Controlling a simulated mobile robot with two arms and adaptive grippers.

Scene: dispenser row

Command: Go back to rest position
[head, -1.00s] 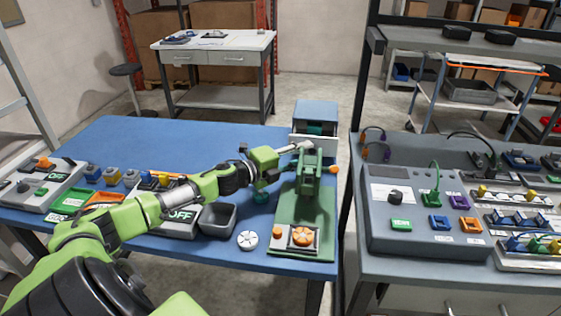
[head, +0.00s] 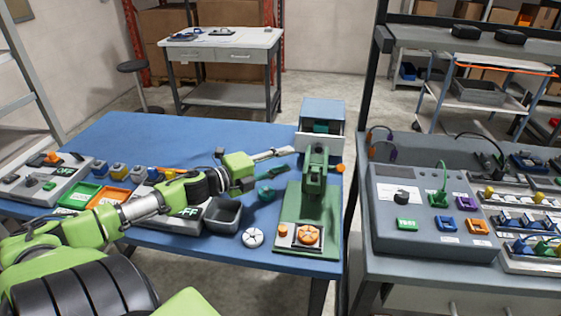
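My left arm reaches in from the lower left over the blue table (head: 130,135). My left gripper (head: 282,153) hovers above the table, left of the green press-like device (head: 316,190) and near the blue-grey box (head: 323,114). I see nothing held in it, but its fingers are too small and edge-on to tell if they are open or shut. My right gripper is not in view.
A grey bin (head: 223,214), a white round piece (head: 253,237) and a teal piece (head: 266,193) are near the arm. Green (head: 80,194) and orange trays lie left. A grey control panel (head: 425,215) stands on the right bench.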

